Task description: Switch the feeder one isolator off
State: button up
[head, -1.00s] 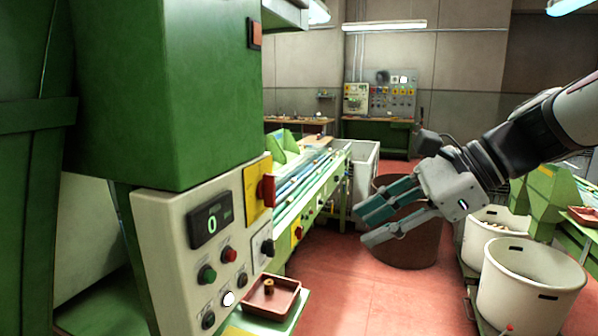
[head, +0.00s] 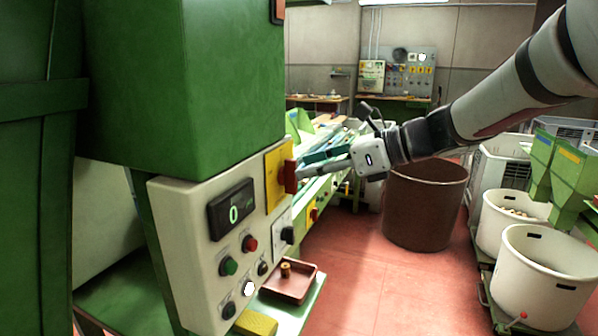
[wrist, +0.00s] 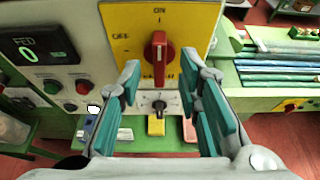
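The isolator is a yellow plate (head: 273,183) with a red rotary handle (head: 290,177), on the right side of the cream control panel (head: 184,232). In the wrist view the red handle (wrist: 158,59) stands upright, its top toward the ON mark at the top of the yellow plate (wrist: 125,22). OFF is marked to the left. A label under the handle is partly hidden. My gripper (head: 306,166) points at the handle from the right, with its fingertips close to it. In the wrist view my gripper (wrist: 163,77) is open, one finger on each side of the handle; I cannot tell if either touches.
A display (head: 232,209) reading 0, push buttons and a black rotary switch (head: 287,236) share the panel. A brown tray (head: 288,282) with a cork sits below. A brown bin (head: 426,205) and white tubs (head: 543,268) stand right. Red floor between is clear.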

aim_at(289, 177)
jog(key=shift+x, duration=1.75)
grip_shut()
jog(key=shift+s, duration=0.1)
